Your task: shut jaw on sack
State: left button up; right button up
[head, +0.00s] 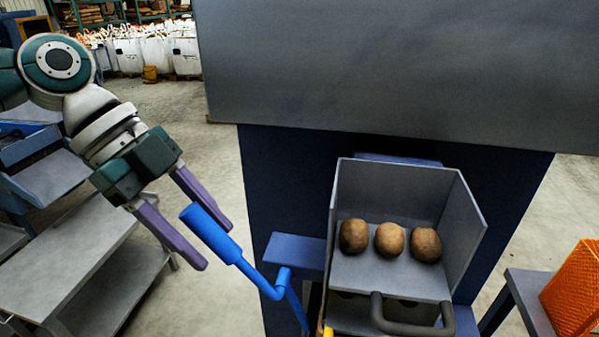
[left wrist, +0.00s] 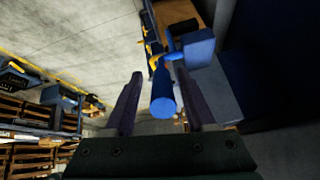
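A blue lever with a thick round handle (head: 209,232) stands at the left of the dark blue machine. My left gripper (head: 214,247) has purple fingers, spread apart, with the handle between them. In the left wrist view, the handle (left wrist: 163,96) shows between the open fingers (left wrist: 152,84), closer to the right one. I cannot tell whether either finger touches it. The lever's lower arm (head: 293,303) runs down beside a blue bracket (head: 296,251). I cannot make out a sack or a jaw under the grey chute; that area is mostly hidden. My right gripper is not in view.
A grey chute tray (head: 465,225) holds three potatoes (head: 389,240), with a dark grey handle (head: 411,327) in front. An orange mesh stack or bag (head: 575,290) is at the right. A grey shelf cart (head: 75,262) stands left. Open floor lies behind my left arm.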

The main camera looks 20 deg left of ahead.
pick_arm(q)
jog(key=shift+o, duration=0.3)
jog(key=shift+d, duration=0.1)
jog(key=shift+r, duration=0.15)
jog(key=b+v, duration=0.2)
jog(key=v, duration=0.6)
jog(key=shift+a+r+b, duration=0.15)
jog(key=shift+a+b, duration=0.1)
jog(key=shift+b, duration=0.05)
jog(key=shift+s+a+r, duration=0.15)
jog(key=shift+a+r, duration=0.1)
jog(key=shift+r, duration=0.35)
